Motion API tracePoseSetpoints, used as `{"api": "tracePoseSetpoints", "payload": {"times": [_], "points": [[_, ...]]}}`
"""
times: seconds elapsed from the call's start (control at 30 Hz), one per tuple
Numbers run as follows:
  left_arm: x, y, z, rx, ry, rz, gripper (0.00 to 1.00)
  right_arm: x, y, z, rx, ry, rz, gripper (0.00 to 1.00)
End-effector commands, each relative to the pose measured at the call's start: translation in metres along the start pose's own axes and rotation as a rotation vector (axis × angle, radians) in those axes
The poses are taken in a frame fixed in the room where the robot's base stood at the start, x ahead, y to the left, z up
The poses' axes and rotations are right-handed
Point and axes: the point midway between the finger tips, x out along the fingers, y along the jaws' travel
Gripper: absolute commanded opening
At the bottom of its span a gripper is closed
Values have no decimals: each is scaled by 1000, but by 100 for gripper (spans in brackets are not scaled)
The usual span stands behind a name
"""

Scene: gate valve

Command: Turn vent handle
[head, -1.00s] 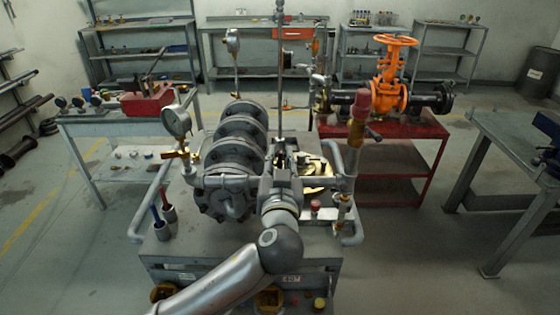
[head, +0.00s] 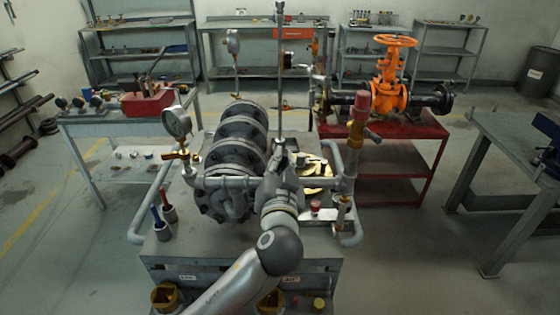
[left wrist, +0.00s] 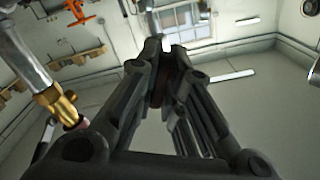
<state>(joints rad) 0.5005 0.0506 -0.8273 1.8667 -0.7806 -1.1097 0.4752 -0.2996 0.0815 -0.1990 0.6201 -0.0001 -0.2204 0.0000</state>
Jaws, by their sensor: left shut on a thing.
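My left gripper (head: 282,160) reaches up from the bottom of the head view to the middle of the pump skid, at the cross pipe. In the left wrist view my left gripper (left wrist: 166,50) has its dark fingers closed together. A dark reddish-brown piece (left wrist: 158,86) shows between them; I take it for the vent handle, mostly hidden by the fingers. In the head view the gripper hides the held part. My right gripper is in neither view.
A pressure gauge (head: 177,122) stands left of the gripper and a red-capped brass relief valve (head: 361,106) right of it. A thin upright rod (head: 280,80) rises just behind. A pipe with a brass fitting (left wrist: 58,103) is close by in the left wrist view.

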Motion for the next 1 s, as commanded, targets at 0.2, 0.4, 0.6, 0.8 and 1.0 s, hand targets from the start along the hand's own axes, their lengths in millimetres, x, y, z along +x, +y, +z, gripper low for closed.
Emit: {"api": "tracePoseSetpoints", "payload": {"times": [0.2, 0.4, 0.6, 0.8, 1.0], "points": [[0, -1, -2, 206, -4, 2, 0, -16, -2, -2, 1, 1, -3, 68], [0, -1, -2, 398, -3, 2, 0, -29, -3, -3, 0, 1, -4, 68], [0, -1, -3, 588, -3, 2, 0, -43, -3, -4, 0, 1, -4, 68], [0, -1, -3, 772, -2, 3, 0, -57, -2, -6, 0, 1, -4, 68], [0, -1, -2, 929, -1, 3, 0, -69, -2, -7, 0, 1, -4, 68]]}}
